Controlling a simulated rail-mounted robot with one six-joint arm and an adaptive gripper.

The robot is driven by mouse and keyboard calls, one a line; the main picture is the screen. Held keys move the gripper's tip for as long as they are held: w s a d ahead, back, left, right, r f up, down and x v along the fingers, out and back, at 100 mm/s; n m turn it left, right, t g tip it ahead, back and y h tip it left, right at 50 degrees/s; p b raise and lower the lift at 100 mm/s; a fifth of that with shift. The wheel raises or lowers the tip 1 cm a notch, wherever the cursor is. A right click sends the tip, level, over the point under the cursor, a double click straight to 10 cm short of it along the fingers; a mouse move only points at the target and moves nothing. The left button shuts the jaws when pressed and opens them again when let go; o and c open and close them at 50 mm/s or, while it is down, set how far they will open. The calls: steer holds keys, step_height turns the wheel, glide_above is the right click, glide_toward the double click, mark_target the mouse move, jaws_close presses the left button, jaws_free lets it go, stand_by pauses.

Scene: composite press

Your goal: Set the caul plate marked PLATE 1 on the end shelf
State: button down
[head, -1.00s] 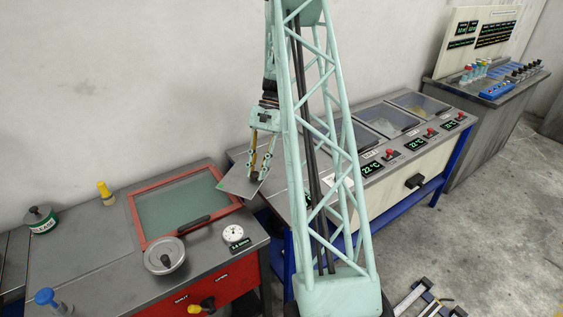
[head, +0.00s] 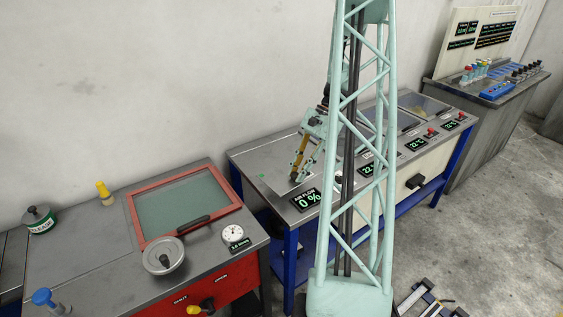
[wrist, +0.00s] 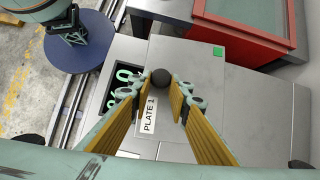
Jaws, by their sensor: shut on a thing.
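The caul plate is a thin grey metal sheet (wrist: 196,72) with a white PLATE 1 label (wrist: 149,114), a green corner square and a dark round knob (wrist: 160,77). My gripper (wrist: 163,86) is shut on the knob. In the head view my gripper (head: 297,178) is low over the left end of the blue-legged bench (head: 240,156), with the plate (head: 275,182) beneath it. The plate blends with the grey benchtop, so I cannot tell whether it rests there or hangs just above. That bench end looks like the end shelf.
The AIR FLOW display (head: 306,200) is close in front of the gripper. A red-framed glass lid (head: 185,208) with a handwheel (head: 163,256) and a gauge (head: 233,233) is on the left bench. Glass-topped bays and temperature displays (head: 416,143) continue to the right.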

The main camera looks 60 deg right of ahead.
mark_target(306, 179)
steer(key=shift+s+d+m+t, duration=0.15)
steer(key=shift+s+d+m, duration=0.2)
steer(key=shift+s, duration=0.35)
steer(key=shift+s+d+m+t, duration=0.15)
steer(key=shift+s+d+m, duration=0.2)
steer(key=shift+s, duration=0.35)
steer(key=shift+d, duration=0.1)
steer(key=w+d, duration=0.2)
steer(key=d, duration=0.2)
steer(key=w+d+f+b, duration=0.1)
steer(key=w+d, duration=0.1)
steer(key=d, duration=0.3)
steer(key=w+d+b, duration=0.1)
steer(key=w+d, duration=0.1)
steer(key=d, duration=0.3)
steer(key=shift+w+f, duration=0.2)
steer(key=shift+f, duration=0.1)
steer(key=shift+w+d, duration=0.1)
steer(key=shift+d, duration=0.1)
steer(key=shift+f+b, duration=0.65)
steer(key=shift+f, duration=1.1)
steer(key=shift+f, duration=0.15)
steer(key=c, duration=2.4)
jaws_free()
